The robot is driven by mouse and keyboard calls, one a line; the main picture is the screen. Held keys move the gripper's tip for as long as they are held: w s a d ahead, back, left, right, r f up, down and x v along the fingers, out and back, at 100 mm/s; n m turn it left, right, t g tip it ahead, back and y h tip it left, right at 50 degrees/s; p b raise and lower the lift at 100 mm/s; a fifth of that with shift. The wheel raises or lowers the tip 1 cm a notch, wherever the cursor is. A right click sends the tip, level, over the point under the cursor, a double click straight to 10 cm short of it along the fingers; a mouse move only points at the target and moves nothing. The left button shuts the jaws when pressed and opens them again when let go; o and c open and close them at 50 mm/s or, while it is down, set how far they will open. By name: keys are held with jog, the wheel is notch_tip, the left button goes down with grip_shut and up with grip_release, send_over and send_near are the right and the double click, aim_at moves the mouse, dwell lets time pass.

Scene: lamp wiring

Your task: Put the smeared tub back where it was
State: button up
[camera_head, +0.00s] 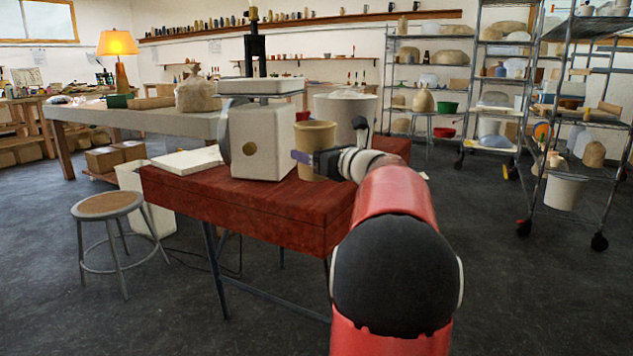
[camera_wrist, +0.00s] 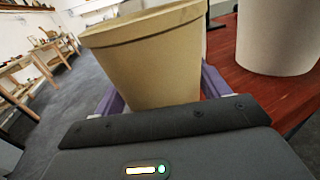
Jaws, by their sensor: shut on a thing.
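A tan tub (camera_head: 315,138) with a plain rim stands upright at the table's front, in the head view. I cannot make out any smear on it. My gripper (camera_head: 303,158) reaches it from the right and is shut on it, with a purple finger showing against its side. In the wrist view the tub (camera_wrist: 155,62) fills the space between the two purple fingers, its rim well above them. Its base is hidden there, and I cannot tell whether it touches the table. The red-brown table (camera_head: 240,205) is beneath it.
A cream box-shaped machine (camera_head: 262,140) stands close left of the tub. A large white bucket (camera_head: 345,108) is just behind it, also showing at right in the wrist view (camera_wrist: 278,38). A white slab (camera_head: 187,161) lies at the table's left end. A stool (camera_head: 107,206) stands at left.

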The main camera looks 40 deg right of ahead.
aim_at(316, 176)
jog(key=shift+f+b, duration=0.4)
jog(key=shift+f, duration=2.25)
jog(key=shift+f, duration=0.2)
jog(key=o, duration=1.3)
jog(key=shift+r, duration=0.1)
jog(key=shift+c, duration=0.2)
jog(key=shift+r, duration=0.15)
jog(key=s+b, duration=0.1)
jog(key=s, duration=1.1)
jog(key=shift+d, duration=0.2)
